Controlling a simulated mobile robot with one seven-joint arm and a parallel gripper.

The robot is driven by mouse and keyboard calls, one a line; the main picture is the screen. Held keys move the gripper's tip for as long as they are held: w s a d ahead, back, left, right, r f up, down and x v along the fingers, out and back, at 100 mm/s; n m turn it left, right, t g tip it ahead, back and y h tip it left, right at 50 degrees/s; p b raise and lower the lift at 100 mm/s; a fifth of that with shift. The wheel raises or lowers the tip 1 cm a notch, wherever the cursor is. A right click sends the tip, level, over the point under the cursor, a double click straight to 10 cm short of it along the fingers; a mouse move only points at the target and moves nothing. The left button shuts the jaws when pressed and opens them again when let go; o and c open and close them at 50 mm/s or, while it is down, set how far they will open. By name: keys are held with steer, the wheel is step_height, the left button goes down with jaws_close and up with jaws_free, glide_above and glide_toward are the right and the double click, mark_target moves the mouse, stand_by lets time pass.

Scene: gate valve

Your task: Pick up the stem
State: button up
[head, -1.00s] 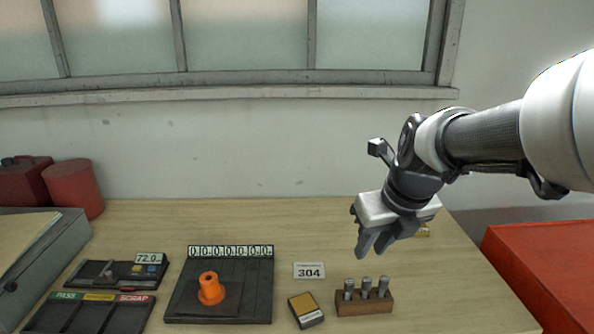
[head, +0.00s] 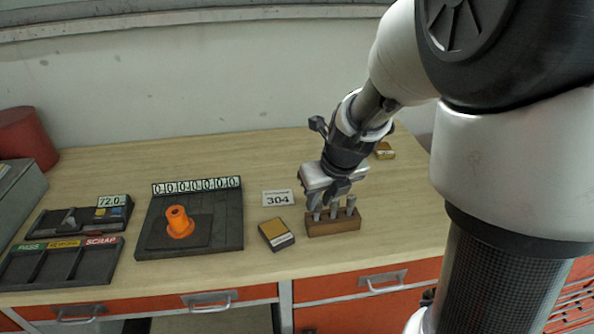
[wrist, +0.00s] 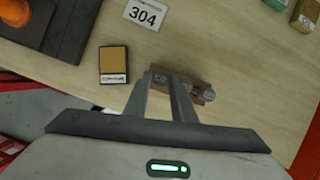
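Three grey metal pins stand upright in a brown wooden block (head: 340,226) near the table's front. They look like the stems; the right one (head: 351,205) is clearest in the head view, and the left one (head: 316,215) is partly behind a finger. My gripper (head: 325,202) points down just over the block's left part, fingers apart. In the wrist view my gripper (wrist: 160,78) has a pin end showing between its fingertips, while another pin (wrist: 208,95) shows to the right. I cannot tell whether the fingers touch a pin.
A small yellow-topped box (head: 276,234) lies left of the block, with a "304" card (head: 278,198) behind it. An orange flanged part (head: 179,222) sits on a dark fixture (head: 228,235) further left. A small gold box (head: 385,151) stands behind right. Bare table lies behind the block.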

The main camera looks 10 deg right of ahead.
steer(key=shift+w+f, duration=0.2)
steer(key=shift+f, duration=0.35)
jaws_close()
steer(key=shift+r, duration=0.15)
